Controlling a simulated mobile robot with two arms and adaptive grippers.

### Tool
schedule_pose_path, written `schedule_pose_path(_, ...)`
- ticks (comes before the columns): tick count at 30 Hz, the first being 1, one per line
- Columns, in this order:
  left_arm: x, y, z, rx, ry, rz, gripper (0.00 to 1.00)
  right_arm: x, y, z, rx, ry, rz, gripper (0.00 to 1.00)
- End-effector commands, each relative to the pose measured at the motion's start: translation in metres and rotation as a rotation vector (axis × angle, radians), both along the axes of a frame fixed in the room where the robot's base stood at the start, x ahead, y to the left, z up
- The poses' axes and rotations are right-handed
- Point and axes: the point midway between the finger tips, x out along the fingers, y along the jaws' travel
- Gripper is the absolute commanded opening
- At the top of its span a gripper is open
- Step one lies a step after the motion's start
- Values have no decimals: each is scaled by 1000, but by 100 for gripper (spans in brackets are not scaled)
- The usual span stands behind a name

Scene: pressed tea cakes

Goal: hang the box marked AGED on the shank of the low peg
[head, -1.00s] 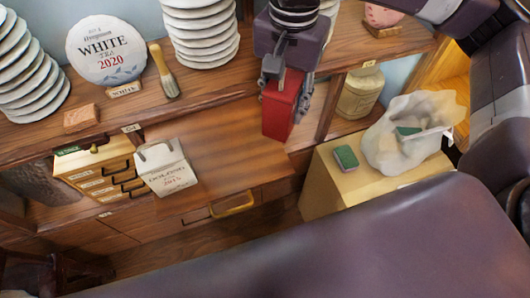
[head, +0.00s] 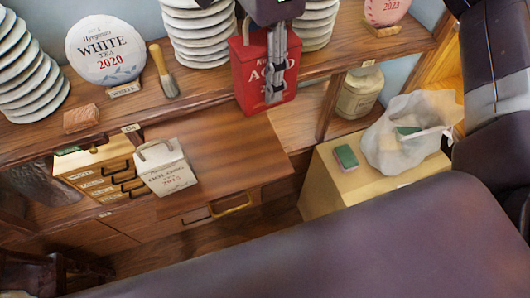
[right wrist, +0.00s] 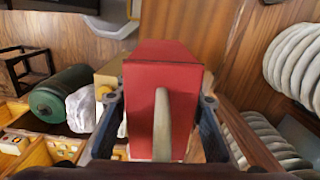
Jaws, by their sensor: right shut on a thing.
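The red box marked AGED (head: 252,72) is held up in front of the upper shelf, its lettered face turned toward the head camera. My right gripper (head: 275,85) is shut on it, with its fingers across part of the lettering. In the right wrist view the red box (right wrist: 140,85) sits between the fingers, with a pale bar, perhaps its handle, in front. I cannot make out the low peg or its shank in either view. My left gripper is not in view.
A pale OOLONG box (head: 168,172) is beside small drawers (head: 100,172). Plate stacks (head: 195,35), a WHITE tea cake (head: 105,48) and a brush (head: 163,72) stand on the shelf. A bare wooden surface (head: 215,145) lies below the red box. A white bag (head: 395,145) is at right.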

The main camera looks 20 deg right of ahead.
Motion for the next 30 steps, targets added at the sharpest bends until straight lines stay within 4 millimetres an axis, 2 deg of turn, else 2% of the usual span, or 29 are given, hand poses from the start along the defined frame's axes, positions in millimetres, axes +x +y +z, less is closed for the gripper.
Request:
schedule_pose_path(5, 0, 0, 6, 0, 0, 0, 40, 0, -1, -20, -3, 5, 0, 9)
schedule_pose_path(18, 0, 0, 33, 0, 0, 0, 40, -1, -1, -132, -2, 5, 0, 9)
schedule_pose_path(21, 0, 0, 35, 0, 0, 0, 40, -1, -1, -147, 0, 3, 1, 9)
schedule_pose_path(26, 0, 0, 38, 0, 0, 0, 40, 0, -1, -161, 0, 2, 1, 9)
schedule_pose_path(30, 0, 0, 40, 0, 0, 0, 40, -1, -1, -182, -1, 4, 2, 9)
